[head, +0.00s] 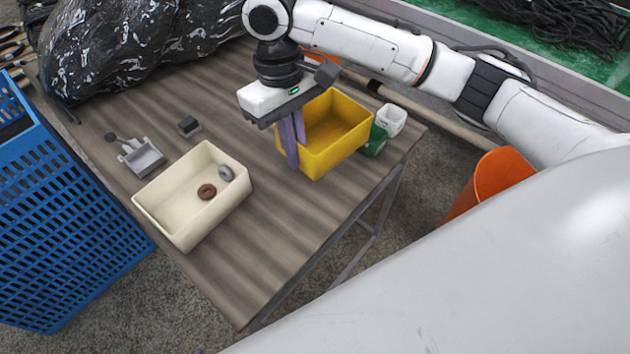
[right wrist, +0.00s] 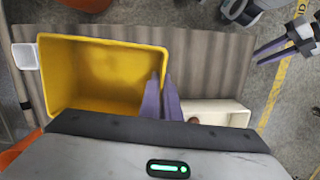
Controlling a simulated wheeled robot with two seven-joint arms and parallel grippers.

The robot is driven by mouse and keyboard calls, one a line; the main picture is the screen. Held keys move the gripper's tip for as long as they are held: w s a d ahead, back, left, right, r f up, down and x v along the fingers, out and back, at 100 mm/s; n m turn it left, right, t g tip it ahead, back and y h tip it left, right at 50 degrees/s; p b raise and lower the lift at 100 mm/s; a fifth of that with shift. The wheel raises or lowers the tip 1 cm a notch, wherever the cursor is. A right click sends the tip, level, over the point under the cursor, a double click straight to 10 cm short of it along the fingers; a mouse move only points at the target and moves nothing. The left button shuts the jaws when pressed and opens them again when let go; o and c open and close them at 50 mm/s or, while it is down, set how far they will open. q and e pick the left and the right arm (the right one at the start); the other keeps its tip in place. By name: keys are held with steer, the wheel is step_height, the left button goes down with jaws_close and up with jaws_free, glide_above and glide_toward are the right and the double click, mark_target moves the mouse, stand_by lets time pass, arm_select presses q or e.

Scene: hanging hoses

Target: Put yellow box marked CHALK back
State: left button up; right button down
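A yellow box (head: 335,128) stands near the right side of the wooden table in the head view. Its inside looks empty, and no CHALK marking is visible from here. My right gripper (head: 292,140) reaches down over its left wall, with its purple fingers close together on both sides of that wall. In the right wrist view the same fingers (right wrist: 162,90) pinch the rim of the yellow box (right wrist: 105,70). My left gripper (right wrist: 262,56) shows only in the right wrist view, off the table, with two purple fingers slightly apart and nothing between them.
A cream tray (head: 160,222) holds a brown ring and a grey ring. A white cup (head: 392,119) and a green item (head: 375,140) stand right of the box. A blue crate (head: 60,220) stands left; the table's front is clear.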

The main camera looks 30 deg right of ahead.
steer(key=shift+n, duration=0.5)
steer(key=shift+w+a+f+b, duration=0.1)
steer(key=shift+w+f+b, duration=0.15)
steer(key=shift+f, duration=1.9)
steer(key=shift+w+a+f+b, duration=0.15)
steer(key=shift+w+f, duration=0.2)
steer(key=shift+f, duration=1.85)
steer(key=shift+w+f+b, duration=0.2)
steer(key=shift+w+f, duration=0.1)
steer(key=shift+f, duration=1.85)
steer(key=shift+f, duration=0.1)
steer(key=c, duration=2)
jaws_free()
step_height(320, 180, up, 12)
steer(key=w, duration=0.1)
steer(key=shift+w+a, duration=0.35)
